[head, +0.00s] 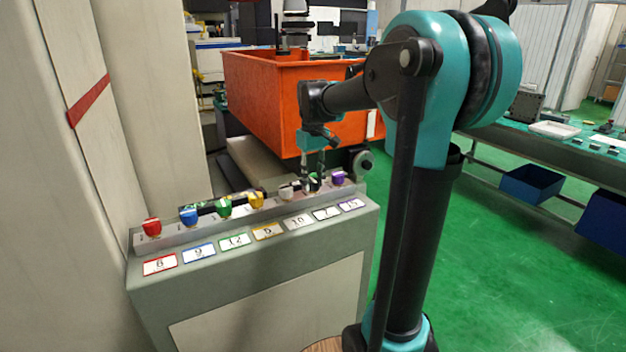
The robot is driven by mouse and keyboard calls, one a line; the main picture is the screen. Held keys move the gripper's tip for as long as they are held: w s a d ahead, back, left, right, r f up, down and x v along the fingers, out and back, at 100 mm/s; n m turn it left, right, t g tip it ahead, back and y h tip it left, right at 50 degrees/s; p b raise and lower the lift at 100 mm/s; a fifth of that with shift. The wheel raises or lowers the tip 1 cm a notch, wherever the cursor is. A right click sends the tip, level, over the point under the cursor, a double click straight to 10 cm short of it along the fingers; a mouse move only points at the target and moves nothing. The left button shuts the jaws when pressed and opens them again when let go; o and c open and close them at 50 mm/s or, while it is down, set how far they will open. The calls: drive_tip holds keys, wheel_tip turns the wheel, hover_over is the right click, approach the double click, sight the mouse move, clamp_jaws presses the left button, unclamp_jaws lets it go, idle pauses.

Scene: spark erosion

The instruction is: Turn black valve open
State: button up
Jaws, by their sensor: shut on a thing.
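The black valve (313,184) is a small knob near the right end of a row of coloured knobs on a grey control box. It stands between the white knob (286,191) and the purple knob (338,178). My gripper (313,174) comes down on it from above, with its fingers shut around the black knob. The fingers hide part of the knob, so I cannot read how far it is turned. A label plate with a 7 (326,213) lies in front of it.
The grey box (250,278) also carries red (151,227), blue (188,215), green (224,206) and yellow (255,200) knobs to the left. An orange tank (262,105) stands close behind. Green floor (500,270) is open at right, before a workbench.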

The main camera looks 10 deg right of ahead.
sight(313, 180)
drive_tip(key=shift+n, duration=0.4)
drive_tip(key=o, duration=1.2)
drive_tip(key=shift+c, duration=0.2)
wheel_tip(313, 180, up, 12)
